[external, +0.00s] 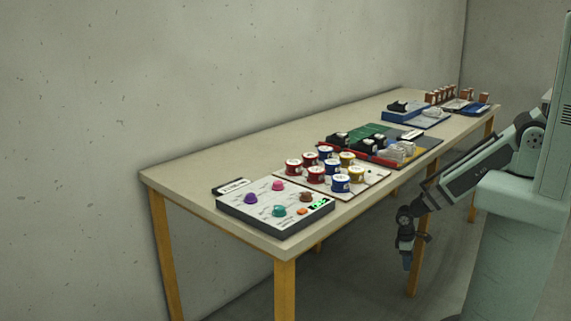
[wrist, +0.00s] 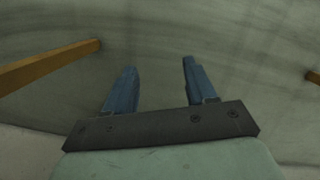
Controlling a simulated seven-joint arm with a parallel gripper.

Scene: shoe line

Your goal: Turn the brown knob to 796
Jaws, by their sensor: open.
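The brown knob (external: 305,196) sits on a light control panel (external: 240,213) at the near left end of the table in the external view. Beside it on the panel are a purple knob (external: 250,198), a pink knob (external: 278,185) and a teal knob (external: 279,210). A green lit display (external: 319,203) is right of the brown knob; its digits are too small to read. My gripper (external: 407,262) hangs beside the table, below the tabletop, away from the panel. In the wrist view my gripper (wrist: 158,78) is open and empty, facing the floor.
The long table (external: 190,167) has a clear strip along the wall side. Several paint tins (external: 317,174) stand just beyond the panel. Trays with shoes (external: 370,145) and other items fill the far part. Table legs (wrist: 48,67) show in the wrist view.

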